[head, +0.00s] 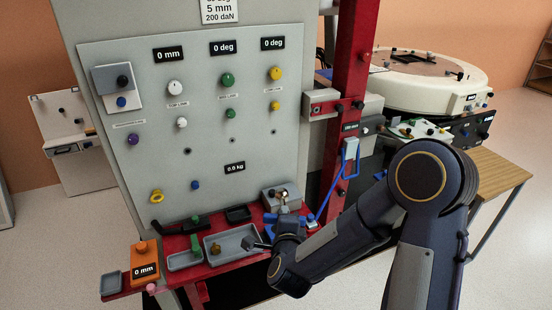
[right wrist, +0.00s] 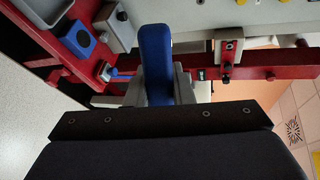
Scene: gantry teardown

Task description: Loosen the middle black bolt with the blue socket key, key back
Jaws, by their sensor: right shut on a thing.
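My right gripper (head: 285,222) is above the red bench at the foot of the panel, its arm coming in from the right. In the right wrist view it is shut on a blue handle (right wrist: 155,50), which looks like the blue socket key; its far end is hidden. Blue parts of the key (head: 270,219) show beside the gripper in the head view. Black bolts sit on the red post, one at its bracket (head: 339,107) and one lower down (head: 341,192). I cannot tell which is the middle one. My left gripper is not in view.
Grey trays (head: 231,246) and an orange box (head: 144,262) stand on the red bench (head: 125,291). A grey block (head: 281,196) is close behind my right gripper. The panel (head: 205,150) carries several coloured knobs.

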